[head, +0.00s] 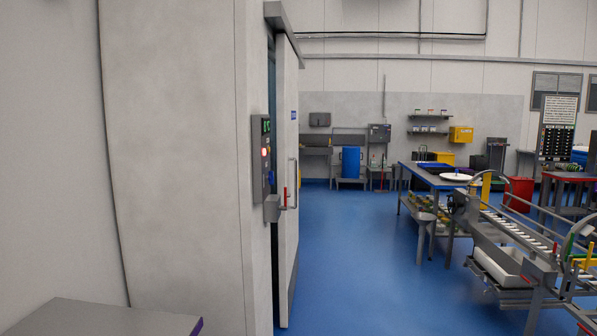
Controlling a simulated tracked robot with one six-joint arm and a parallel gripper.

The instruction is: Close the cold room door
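The cold room door (287,170) is a pale upright panel in the head view, seen almost edge-on at the corner of the cold room wall (180,160). It stands away from the wall, with a dark gap between them, so it appears at least partly open. A vertical bar handle (293,183) is on its outer face. A grey latch fitting (272,208) with a red lever (285,197) sits near its edge. A control box (262,158) with a green display and a red light is on the wall beside the gap. My gripper is not in view.
A grey surface (100,318) fills the lower left. Open blue floor (350,260) lies right of the door. A roller conveyor (515,232) and a blue-topped table (435,177) stand on the right. A blue bin (351,161) is at the back wall.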

